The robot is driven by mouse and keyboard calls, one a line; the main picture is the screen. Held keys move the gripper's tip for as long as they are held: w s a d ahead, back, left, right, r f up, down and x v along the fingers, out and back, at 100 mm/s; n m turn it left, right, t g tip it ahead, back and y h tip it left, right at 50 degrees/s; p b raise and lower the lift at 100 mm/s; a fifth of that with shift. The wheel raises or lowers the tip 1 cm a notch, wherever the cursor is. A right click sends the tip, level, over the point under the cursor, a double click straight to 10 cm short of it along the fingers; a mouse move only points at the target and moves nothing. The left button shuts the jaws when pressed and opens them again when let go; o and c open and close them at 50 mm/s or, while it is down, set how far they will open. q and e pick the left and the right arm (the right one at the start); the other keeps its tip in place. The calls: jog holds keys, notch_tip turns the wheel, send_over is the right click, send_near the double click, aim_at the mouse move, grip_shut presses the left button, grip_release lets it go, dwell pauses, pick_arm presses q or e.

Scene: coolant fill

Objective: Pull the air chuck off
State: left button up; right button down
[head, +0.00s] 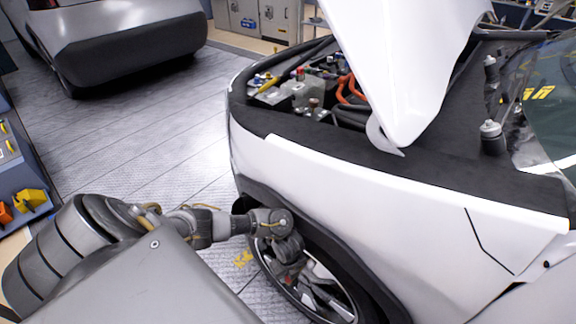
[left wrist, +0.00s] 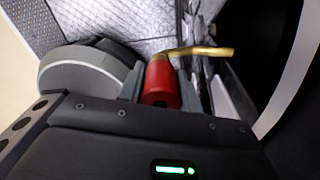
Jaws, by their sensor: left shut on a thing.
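The air chuck has a red body (left wrist: 160,86) and a bent brass stem (left wrist: 205,51) in the left wrist view. My left gripper (left wrist: 163,78) is shut on the red body, with a finger on each side of it. In the head view my left gripper (head: 290,272) is in front of the upper part of the car's wheel (head: 318,290). The chuck is too small to make out there. The brass stem points right in the left wrist view. I cannot tell whether its end touches a tyre valve. My right gripper is not in view.
The white car (head: 370,185) has its hood (head: 395,60) raised over the engine bay. A second car (head: 115,40) stands at the back left. Tool holders (head: 25,200) are at the left edge. The floor (head: 150,140) between is clear.

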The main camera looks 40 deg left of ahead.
pick_arm(q)
jog(key=shift+r+p, duration=0.35)
jog(key=shift+p, duration=0.05)
dwell(0.5)
jog(key=shift+r+p, duration=2.45)
jog(key=shift+p, duration=0.15)
